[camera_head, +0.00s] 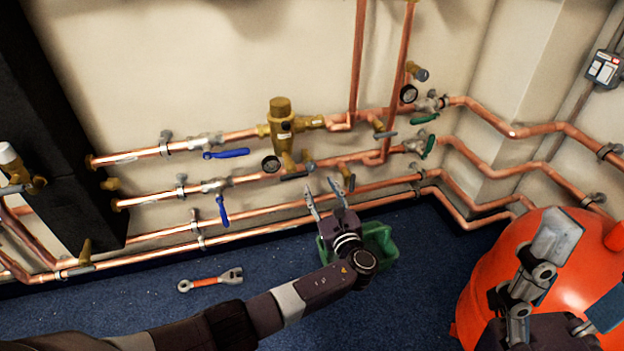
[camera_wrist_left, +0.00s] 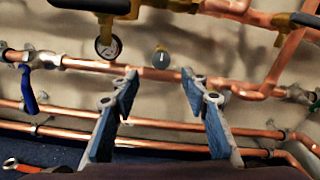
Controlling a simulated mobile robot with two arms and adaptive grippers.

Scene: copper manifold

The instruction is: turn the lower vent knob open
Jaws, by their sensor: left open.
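The lower vent knob (camera_wrist_left: 161,59) is a round grey disc with a pale mark, facing my left wrist camera. In the head view it is a small dark knob (camera_head: 350,183) on a brass stem from the lower of the two valved copper pipes. My left gripper (camera_head: 323,188) is open and empty in front of that pipe. In the left wrist view its two fingers (camera_wrist_left: 160,85) stand wide apart, with the knob beyond and between them, apart from both. My right gripper (camera_head: 557,237) is at the far right; its finger gap is hidden.
A pressure gauge (camera_head: 271,164) and a brass mixing valve (camera_head: 281,118) sit left of the knob. Blue levers (camera_head: 222,210) hang further left. A green crate (camera_head: 378,240) and a wrench (camera_head: 210,281) lie on the carpet. An orange tank (camera_head: 480,290) stands at right.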

